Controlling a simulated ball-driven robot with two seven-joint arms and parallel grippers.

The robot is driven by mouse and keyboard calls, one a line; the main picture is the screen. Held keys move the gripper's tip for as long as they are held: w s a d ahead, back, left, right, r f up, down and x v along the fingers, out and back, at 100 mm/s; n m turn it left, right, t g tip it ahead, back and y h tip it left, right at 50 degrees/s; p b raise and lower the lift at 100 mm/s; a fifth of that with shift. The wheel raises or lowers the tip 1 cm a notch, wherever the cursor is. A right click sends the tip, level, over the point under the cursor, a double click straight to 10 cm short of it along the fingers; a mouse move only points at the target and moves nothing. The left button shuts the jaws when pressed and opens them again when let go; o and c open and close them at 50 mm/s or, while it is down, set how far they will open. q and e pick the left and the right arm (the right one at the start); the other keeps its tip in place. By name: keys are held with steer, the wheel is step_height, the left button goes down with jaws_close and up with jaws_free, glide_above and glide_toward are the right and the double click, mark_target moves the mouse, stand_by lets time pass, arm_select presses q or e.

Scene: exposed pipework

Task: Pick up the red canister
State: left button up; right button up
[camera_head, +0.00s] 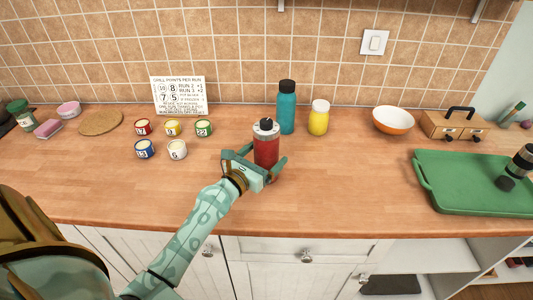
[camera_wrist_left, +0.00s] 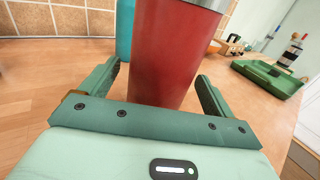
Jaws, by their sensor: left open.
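The red canister (camera_head: 266,150) stands upright on the wooden counter, with a grey top and a dark tip. It fills the middle of the left wrist view (camera_wrist_left: 172,55), where its top is cut off. My left gripper (camera_head: 256,163) is open, with one finger on each side of the canister. In the left wrist view the fingers (camera_wrist_left: 158,88) show gaps to the canister on both sides. My right gripper is not in view.
A teal bottle (camera_head: 287,112) and a yellow jar (camera_head: 319,119) stand close behind the canister. Several small numbered cups (camera_head: 177,149) are to its left. A green tray (camera_head: 470,188) lies at right, an orange bowl (camera_head: 393,121) behind. The counter between canister and tray is clear.

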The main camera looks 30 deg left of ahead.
arm_select(q)
steer(key=shift+w+f, duration=0.1)
steer(key=shift+w, duration=0.45)
steer(key=shift+s, duration=0.1)
steer(key=shift+c, duration=0.7)
steer(key=c, duration=1.1)
steer(key=shift+c, duration=0.2)
steer(key=shift+r, duration=0.2)
step_height(320, 180, up, 18)
steer(key=p, duration=1.3)
steer(key=shift+p, duration=0.4)
